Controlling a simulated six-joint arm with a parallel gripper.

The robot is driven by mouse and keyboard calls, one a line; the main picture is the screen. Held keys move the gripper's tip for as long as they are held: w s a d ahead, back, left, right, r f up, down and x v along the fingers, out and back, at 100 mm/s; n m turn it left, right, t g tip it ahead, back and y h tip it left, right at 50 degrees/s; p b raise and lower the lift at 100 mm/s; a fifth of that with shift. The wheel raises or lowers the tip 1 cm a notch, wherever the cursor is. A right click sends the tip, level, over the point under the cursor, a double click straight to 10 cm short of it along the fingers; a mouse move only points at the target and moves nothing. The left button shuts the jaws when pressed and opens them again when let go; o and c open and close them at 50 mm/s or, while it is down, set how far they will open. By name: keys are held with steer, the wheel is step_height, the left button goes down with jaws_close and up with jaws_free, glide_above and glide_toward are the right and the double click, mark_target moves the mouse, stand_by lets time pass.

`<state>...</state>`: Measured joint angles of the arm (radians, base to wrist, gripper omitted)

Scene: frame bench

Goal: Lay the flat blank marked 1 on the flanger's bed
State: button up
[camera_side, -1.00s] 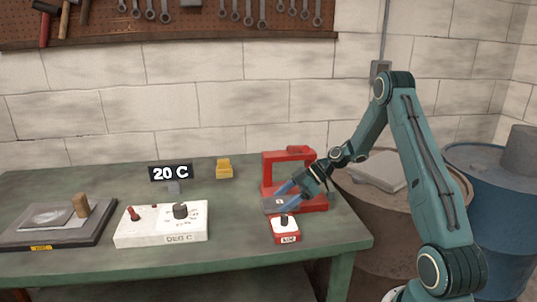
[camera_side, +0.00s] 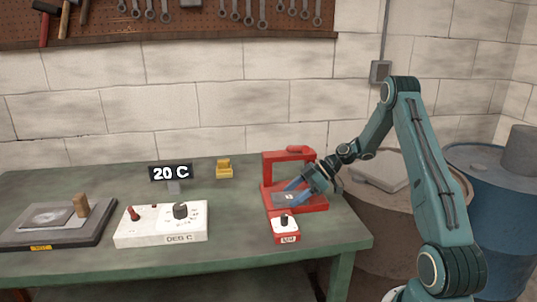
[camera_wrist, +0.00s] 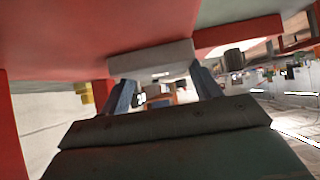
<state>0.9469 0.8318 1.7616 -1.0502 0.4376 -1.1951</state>
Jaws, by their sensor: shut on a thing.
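The flanger (camera_side: 270,171) is a red frame at the right of the bench, with a low red bed (camera_side: 313,207). My gripper (camera_side: 297,188) reaches into it from the right, with its blue fingers shut on a flat grey blank (camera_side: 282,200). The blank has a small pale mark, too small to read. It lies over the bed in the side view; I cannot tell whether it touches the bed. In the wrist view the blank (camera_wrist: 150,60) spans my two blue fingertips (camera_wrist: 165,88), close against red flanger surfaces (camera_wrist: 90,30).
A white control box (camera_side: 160,233), a dark plate unit with a wooden handle (camera_side: 60,238), a yellow block (camera_side: 224,170) and a 20 C display (camera_side: 170,172) stand left. Bare bench lies between.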

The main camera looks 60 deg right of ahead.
mark_target(296, 194)
steer(key=shift+s+d, duration=0.15)
steer(key=shift+d, duration=0.55)
steer(key=shift+s+d, duration=0.15)
steer(key=shift+d, duration=0.5)
steer(key=o, duration=1.1)
steer(key=shift+o, duration=0.2)
steer(key=shift+s+d, duration=0.1)
steer(key=shift+v, duration=0.9)
steer(key=v, duration=0.3)
steer(key=shift+d+r, duration=0.1)
steer(key=shift+r, duration=0.2)
step_height(296, 194, up, 7)
steer(key=shift+f, duration=0.2)
